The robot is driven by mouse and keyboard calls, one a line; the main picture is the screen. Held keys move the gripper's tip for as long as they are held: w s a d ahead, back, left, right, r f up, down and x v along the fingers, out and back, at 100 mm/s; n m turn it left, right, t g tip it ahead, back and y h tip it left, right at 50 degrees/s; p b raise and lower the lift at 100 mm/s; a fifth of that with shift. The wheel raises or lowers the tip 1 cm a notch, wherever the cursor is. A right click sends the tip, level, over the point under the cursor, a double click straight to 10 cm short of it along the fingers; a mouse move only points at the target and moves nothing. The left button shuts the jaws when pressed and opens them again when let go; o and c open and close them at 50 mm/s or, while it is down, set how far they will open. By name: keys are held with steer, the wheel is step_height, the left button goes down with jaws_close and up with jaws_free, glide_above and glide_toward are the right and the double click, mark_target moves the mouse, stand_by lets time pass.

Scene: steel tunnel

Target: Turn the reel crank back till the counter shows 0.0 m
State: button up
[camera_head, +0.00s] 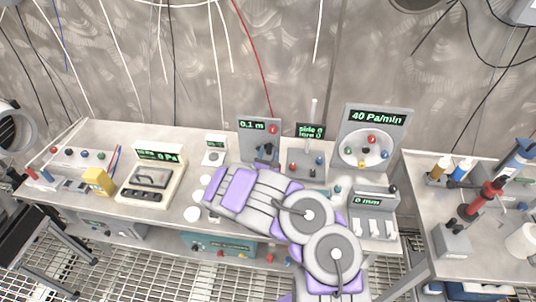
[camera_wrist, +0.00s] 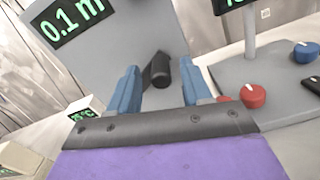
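The reel's grey panel (camera_head: 258,139) stands at the back of the bench. Its counter (camera_head: 252,125) reads 0.1 m, and the same counter (camera_wrist: 65,19) fills the upper left of the wrist view. The black crank (camera_wrist: 158,70) shows in the middle of the wrist view, on the panel's face. My gripper (camera_wrist: 160,77) is open, with its two blue fingers left and right of the crank handle in the picture. Gaps show on both sides, and I cannot tell whether the tips reach past the handle. In the head view my arm covers the bench below the panel.
A red knob (camera_wrist: 253,95) and a blue knob (camera_wrist: 305,52) sit on the box right of the crank. A pressure dial panel (camera_head: 366,140) reading 40 Pa/min stands further right. A small display (camera_wrist: 82,107) is left of my gripper. A yellow block (camera_head: 98,181) lies on the left bench.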

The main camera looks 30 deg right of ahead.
steer(key=n+b, duration=0.2)
steer(key=b, duration=0.1)
steer(key=a+r+n+b, duration=0.1)
steer(key=b, duration=0.1)
steer(key=shift+w+n, duration=0.3)
steer(key=shift+n, duration=0.1)
steer(key=p+v, duration=0.1)
steer(key=v, duration=0.4)
steer(key=p+v, duration=0.2)
steer(key=v, duration=0.4)
steer(key=p+v, duration=0.1)
steer(key=v, duration=0.5)
steer(key=shift+s+a+r+p, duration=0.15)
steer(key=shift+a+r+p, duration=0.1)
steer(key=shift+p, duration=0.1)
